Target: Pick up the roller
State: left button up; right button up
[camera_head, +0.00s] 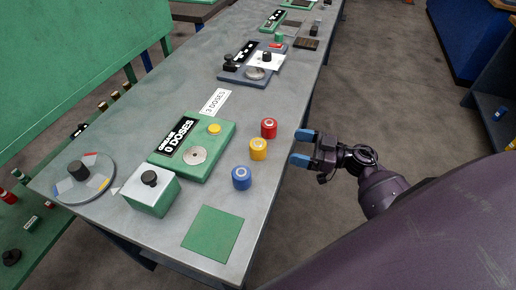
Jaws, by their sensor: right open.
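My left gripper is out of view.
A green dose-counter box (215,150) with a yellow button stands left of the cylinders. A green square (213,233) lies near the front of the grey table (190,215). A knob box (151,191) and a round dial (70,194) are at left. Floor is open at right.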

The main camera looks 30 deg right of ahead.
aim_at(261, 144)
jog(key=shift+n+g+y, duration=0.3)
jog(key=shift+g, duration=0.5)
jog(key=x, duration=1)
jog(key=shift+a+f, duration=0.35)
jog(key=shift+f, duration=0.05)
jog(key=c, duration=1.2)
jog(key=shift+r, duration=0.15)
